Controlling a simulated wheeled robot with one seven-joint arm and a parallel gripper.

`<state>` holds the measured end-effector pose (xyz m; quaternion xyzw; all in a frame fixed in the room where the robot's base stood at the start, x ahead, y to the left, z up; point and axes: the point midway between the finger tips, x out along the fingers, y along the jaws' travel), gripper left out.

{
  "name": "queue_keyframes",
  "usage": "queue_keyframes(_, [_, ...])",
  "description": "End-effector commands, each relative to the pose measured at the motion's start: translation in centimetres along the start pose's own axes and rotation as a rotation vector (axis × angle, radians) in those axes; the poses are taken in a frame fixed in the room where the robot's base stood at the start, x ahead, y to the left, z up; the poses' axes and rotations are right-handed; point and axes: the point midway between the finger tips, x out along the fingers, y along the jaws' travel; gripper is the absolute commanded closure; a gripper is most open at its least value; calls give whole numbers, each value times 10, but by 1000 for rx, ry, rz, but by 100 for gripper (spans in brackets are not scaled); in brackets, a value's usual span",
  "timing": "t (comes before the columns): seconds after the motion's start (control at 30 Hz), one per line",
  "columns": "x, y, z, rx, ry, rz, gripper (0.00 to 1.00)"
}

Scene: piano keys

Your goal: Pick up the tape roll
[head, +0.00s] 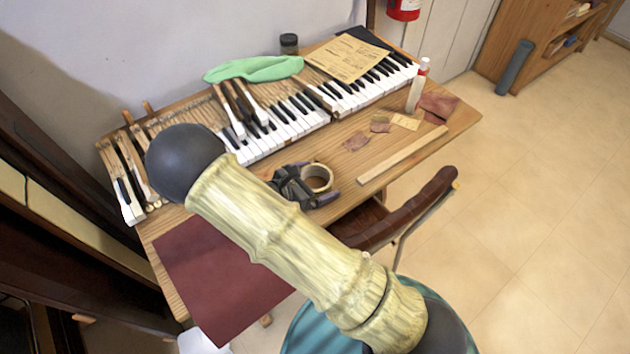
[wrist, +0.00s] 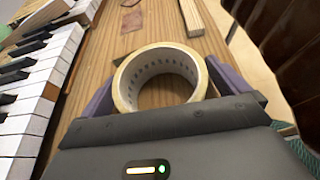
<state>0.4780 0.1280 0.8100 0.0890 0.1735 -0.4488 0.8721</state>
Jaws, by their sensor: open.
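The tape roll (head: 317,178) is a cream-coloured ring lying on the wooden table in front of the piano keys. In the wrist view the tape roll (wrist: 121,88) sits between the two purple fingers of my gripper (wrist: 162,90). The fingers are open, one on each side of the ring. I cannot tell whether either finger touches it. In the head view my gripper (head: 308,183) is at the roll, partly hidden behind my arm.
Piano keys (head: 290,118) lie behind the roll. A wooden strip (head: 402,154), a white bottle (head: 417,88) and sandpaper pieces (head: 380,122) lie to the right. A dark red sheet (head: 205,275) is at the front left. A chair (head: 420,207) stands at the table's front edge.

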Motion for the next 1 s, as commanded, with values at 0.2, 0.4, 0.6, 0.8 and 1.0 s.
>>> queue_keyframes(0.2, [0, 0, 0, 0, 0, 0, 0])
queue_keyframes(0.4, [0, 0, 0, 0, 0, 0, 35])
queue_keyframes(0.6, [0, 0, 0, 0, 0, 0, 42])
queue_keyframes(0.8, [-3, 1, 6, 2, 0, 1, 42])
queue_keyframes(1.0, [-14, 0, 30, 4, 1, 2, 42])
